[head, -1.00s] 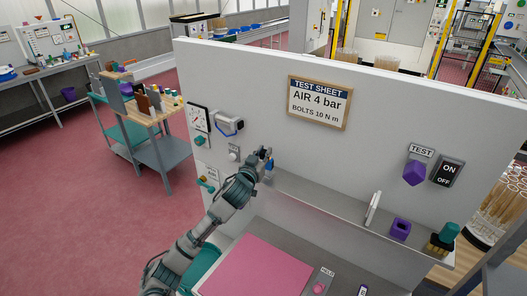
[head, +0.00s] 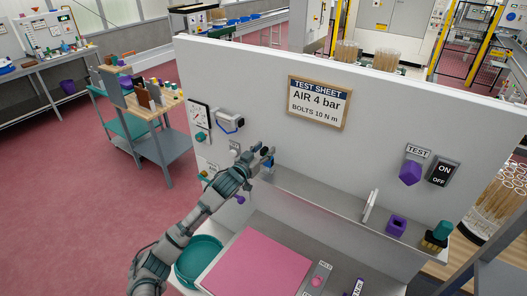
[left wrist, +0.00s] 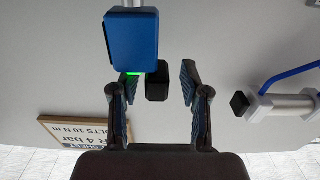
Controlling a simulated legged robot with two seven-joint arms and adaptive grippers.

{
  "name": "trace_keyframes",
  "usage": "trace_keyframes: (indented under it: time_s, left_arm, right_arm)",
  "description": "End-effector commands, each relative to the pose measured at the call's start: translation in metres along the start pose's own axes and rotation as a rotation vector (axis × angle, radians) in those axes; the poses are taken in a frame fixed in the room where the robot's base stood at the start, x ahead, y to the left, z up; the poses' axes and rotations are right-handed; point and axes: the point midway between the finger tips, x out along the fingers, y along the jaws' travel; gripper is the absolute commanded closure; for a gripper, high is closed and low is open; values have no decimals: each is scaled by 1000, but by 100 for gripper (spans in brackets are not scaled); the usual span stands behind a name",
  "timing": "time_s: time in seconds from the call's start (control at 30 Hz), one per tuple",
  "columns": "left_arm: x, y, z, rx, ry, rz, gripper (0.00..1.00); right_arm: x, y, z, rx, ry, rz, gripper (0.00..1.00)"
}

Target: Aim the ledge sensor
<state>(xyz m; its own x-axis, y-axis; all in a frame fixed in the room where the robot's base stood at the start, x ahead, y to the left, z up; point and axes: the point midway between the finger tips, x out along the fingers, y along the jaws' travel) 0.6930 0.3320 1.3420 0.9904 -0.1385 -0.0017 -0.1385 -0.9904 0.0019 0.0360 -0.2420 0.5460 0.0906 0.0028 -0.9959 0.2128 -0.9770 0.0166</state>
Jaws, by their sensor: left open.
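The ledge sensor looks like a small blue box, seen as a bit of blue (head: 271,166) at the left end of the grey ledge (head: 315,196) in the head view. My left gripper (head: 267,152) is right by it and partly hides it. In the left wrist view the blue box (left wrist: 132,42) shows large at the top, with a green light at its edge. My left gripper (left wrist: 158,95) is open there, with a dark block (left wrist: 157,80) showing between its fingers. I cannot tell whether the fingers touch anything. My right gripper is not in view.
The upright white panel (head: 400,130) carries the test sheet (head: 319,102), a gauge (head: 199,116), a white and blue device (head: 229,121) and a test switch (head: 443,173). A purple holder (head: 396,224) stands on the ledge. Below are a pink mat (head: 255,262) and a teal bowl (head: 200,260).

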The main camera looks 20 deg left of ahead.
Motion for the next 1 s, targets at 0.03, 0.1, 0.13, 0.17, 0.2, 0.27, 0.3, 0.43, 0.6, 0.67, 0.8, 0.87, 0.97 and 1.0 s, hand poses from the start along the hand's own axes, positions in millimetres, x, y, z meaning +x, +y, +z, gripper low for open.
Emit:
trace_keyframes:
  time_s: [0.03, 0.1, 0.13, 0.17, 0.2, 0.27, 0.3, 0.43, 0.6, 0.67, 0.8, 0.87, 0.97, 1.0]
  left_arm:
    - [-1, 0, 0, 0, 0, 0, 54]
    - [-5, 0, 1, 0, -1, 0, 54]
    - [-8, 0, 1, 0, -1, 0, 54]
    - [-12, 0, 1, 0, 0, 0, 54]
    - [-18, -1, 2, 1, -2, -1, 54]
    - [-30, 0, 2, 3, -2, 1, 54]
    - [-40, 0, 2, 3, -3, 1, 54]
    - [-70, -1, 3, 1, -4, 0, 54]
    - [-100, -2, 4, 0, -5, 0, 54]
    - [-107, -2, 4, -1, -5, -1, 54]
    - [-115, -2, 4, -1, -4, 0, 54]
    - [-117, -2, 3, -1, -3, 0, 54]
    - [-117, -2, 2, -1, -2, 0, 54]
    - [-117, -1, 2, -1, -2, 0, 54]
  right_arm:
    - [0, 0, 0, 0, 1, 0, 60]
    - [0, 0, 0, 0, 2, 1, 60]
    - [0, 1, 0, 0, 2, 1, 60]
    - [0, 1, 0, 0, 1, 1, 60]
    - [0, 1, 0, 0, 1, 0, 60]
    - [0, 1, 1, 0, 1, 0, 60]
    - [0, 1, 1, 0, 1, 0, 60]
    - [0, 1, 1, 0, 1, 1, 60]
    - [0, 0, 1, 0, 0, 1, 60]
    - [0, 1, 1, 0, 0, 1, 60]
    - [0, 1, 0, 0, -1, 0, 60]
    - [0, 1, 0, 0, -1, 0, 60]
    - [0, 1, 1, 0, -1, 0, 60]
    - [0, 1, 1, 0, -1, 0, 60]
